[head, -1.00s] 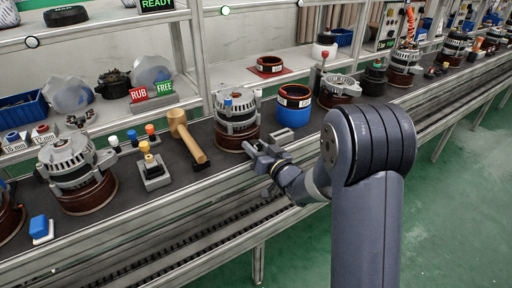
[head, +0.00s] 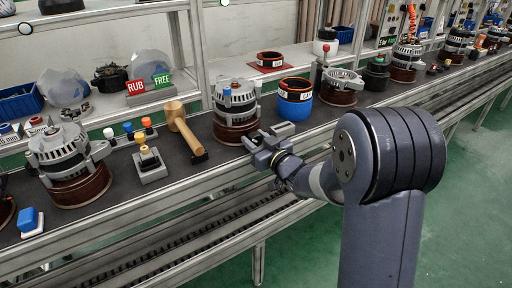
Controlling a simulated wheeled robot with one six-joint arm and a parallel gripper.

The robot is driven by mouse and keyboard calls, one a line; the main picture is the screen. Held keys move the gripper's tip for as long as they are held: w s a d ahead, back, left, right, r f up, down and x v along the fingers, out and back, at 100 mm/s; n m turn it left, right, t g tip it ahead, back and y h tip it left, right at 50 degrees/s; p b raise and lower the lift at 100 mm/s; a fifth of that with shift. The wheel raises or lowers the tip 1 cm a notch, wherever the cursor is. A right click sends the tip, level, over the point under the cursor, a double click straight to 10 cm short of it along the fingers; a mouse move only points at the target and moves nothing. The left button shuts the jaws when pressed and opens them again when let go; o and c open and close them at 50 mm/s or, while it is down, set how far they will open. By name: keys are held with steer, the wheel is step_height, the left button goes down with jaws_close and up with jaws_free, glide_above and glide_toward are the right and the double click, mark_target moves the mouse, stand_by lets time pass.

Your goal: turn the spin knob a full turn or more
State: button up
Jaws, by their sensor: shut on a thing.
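An alternator (head: 237,97) with a ribbed silver housing stands on a round brown base (head: 235,132) near the middle of the bench. My gripper (head: 268,142) is at the lower right of this alternator, low over the front edge of the bench. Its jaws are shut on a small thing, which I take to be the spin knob. The knob itself is hidden by the jaws, so its shape and turn angle cannot be seen.
A wooden mallet (head: 184,127) lies left of the alternator. A blue-and-brown ring stack (head: 295,105) stands to its right. Red RUB and green FREE signs (head: 148,83) stand behind. Another alternator (head: 68,150) is at left. Green floor is free in front.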

steer(key=n+b, duration=0.5)
steer(key=shift+a+f, duration=0.1)
steer(key=shift+f, duration=0.15)
steer(key=shift+s+r+n+b, duration=0.1)
steer(key=shift+n+b, duration=1.6)
steer(key=shift+n, duration=0.4)
steer(key=o, duration=1)
steer(key=shift+c, duration=0.2)
steer(key=shift+s, duration=0.1)
